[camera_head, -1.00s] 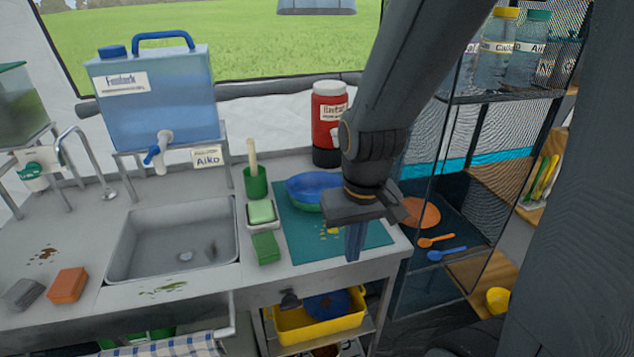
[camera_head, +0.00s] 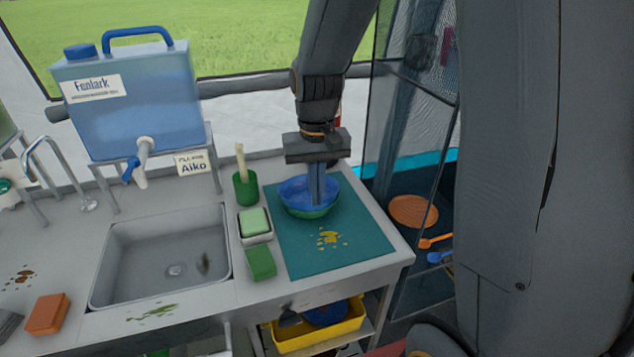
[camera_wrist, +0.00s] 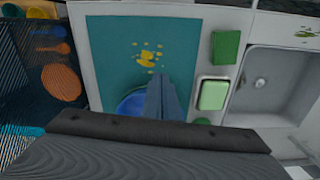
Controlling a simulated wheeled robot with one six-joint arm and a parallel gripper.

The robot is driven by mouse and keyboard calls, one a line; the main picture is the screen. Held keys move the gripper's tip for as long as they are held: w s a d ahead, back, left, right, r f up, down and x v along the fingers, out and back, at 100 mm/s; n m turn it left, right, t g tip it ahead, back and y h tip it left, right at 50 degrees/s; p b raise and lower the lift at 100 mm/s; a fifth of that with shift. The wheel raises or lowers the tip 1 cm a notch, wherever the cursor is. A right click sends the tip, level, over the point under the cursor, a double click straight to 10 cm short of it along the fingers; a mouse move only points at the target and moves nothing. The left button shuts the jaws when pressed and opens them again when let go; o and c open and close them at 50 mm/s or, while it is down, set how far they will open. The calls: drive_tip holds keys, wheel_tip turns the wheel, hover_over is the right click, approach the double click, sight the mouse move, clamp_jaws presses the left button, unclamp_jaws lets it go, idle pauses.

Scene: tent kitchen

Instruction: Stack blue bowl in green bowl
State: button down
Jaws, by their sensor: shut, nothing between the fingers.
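The blue bowl (camera_head: 296,190) stands on the teal mat near its back edge. A green outer wall shows beneath it, the green bowl (camera_head: 308,213), so the blue one appears nested inside. My gripper (camera_head: 318,200) points down over the bowls with its fingers together and nothing between them. The fingers overlap the blue interior in the head view; I cannot tell whether they touch it. In the wrist view, the blue bowl (camera_wrist: 130,104) lies beside my fingers, partly hidden by them and the gripper body.
The teal mat (camera_head: 300,257) carries a yellow spill (camera_head: 328,238). To its left are a soap dish (camera_head: 254,222), a green sponge (camera_head: 261,264), a green cup with a brush (camera_head: 246,188) and the sink (camera_head: 160,265). A mesh shelf stands right. A yellow bin (camera_head: 318,335) sits below.

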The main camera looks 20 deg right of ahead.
sight(312, 208)
wheel_tip(312, 208, down, 6)
drive_tip(key=shift+s+p, duration=0.15)
drive_tip(key=shift+p, duration=0.4)
drive_tip(key=w, duration=0.1)
drive_tip(key=w+p, duration=0.1)
drive_tip(key=shift+w+d+r, duration=0.15)
drive_tip(key=shift+w, duration=0.95)
drive_tip(key=shift+w+d, duration=0.15)
drive_tip(key=shift+w, duration=0.85)
drive_tip(key=shift+s, duration=0.1)
